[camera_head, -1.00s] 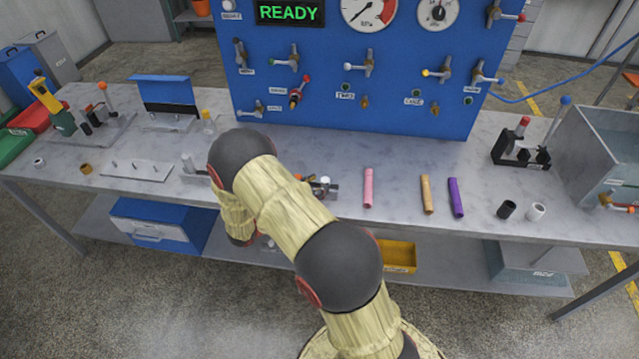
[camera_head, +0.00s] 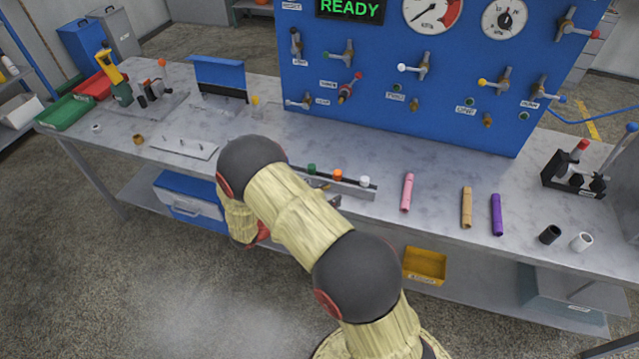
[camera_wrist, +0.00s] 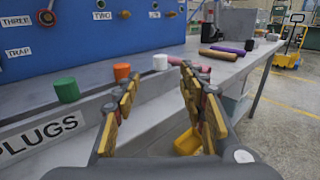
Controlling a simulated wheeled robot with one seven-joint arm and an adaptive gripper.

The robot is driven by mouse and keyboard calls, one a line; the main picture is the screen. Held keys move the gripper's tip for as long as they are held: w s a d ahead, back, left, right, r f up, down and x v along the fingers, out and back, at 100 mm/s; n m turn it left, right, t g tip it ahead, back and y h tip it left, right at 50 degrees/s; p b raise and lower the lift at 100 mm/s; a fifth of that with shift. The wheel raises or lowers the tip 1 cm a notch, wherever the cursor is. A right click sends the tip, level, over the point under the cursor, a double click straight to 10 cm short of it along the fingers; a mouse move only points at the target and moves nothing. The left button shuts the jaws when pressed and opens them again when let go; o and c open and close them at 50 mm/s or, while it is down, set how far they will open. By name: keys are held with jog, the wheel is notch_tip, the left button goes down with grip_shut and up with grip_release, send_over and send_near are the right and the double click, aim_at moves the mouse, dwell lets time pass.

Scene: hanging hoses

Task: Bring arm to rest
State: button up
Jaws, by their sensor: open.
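My arm (camera_head: 295,215) is bent in front of the workbench in the head view, with its pale sleeves and dark joints showing. My gripper (camera_wrist: 158,76) shows in the wrist view with its two fingers apart and nothing between them. It is mostly hidden behind the arm in the head view. In the wrist view it is by the bench's front edge, beside the plug rack labelled PLUGS (camera_wrist: 42,136). Green (camera_wrist: 66,89), orange (camera_wrist: 122,71) and white (camera_wrist: 160,62) plugs stand in the rack. I cannot tell how close the fingers are to it.
The blue panel (camera_head: 430,125) stands at the back of the bench (camera_head: 360,150). Pink (camera_head: 408,192), orange (camera_head: 466,207) and purple (camera_head: 497,214) hose pieces lie to the rack's right. A yellow bin (camera_head: 425,265) sits on the lower shelf. The floor in front is open.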

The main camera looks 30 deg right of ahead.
jog(key=s+f+m+g+y, duration=0.3)
jog(key=s+f, duration=0.2)
jog(key=s, duration=0.2)
jog(key=s+a+r+m+g+y, duration=0.2)
jog(key=s+a+r+m+y, duration=0.2)
jog(key=s+a+m+y, duration=0.3)
jog(key=s+a+r+m+t+y, duration=0.2)
jog(key=a+r+m+t+y, duration=0.1)
jog(key=a+r, duration=0.3)
jog(key=s+a+r+m+t+y, duration=0.2)
jog(key=a+r+m+t+y, duration=0.15)
jog(key=r, duration=0.45)
jog(key=s+r+t+y, duration=0.1)
jog(key=r+t, duration=0.1)
jog(key=r, duration=0.4)
jog(key=s+r+m+t, duration=0.1)
jog(key=s+r+t, duration=0.1)
jog(key=r, duration=0.5)
jog(key=shift+s+a+t+y, duration=0.2)
jog(key=shift+s+t+y, duration=0.1)
jog(key=shift+t+y, duration=0.05)
jog(key=shift+m, duration=0.25)
jog(key=shift+c, duration=1)
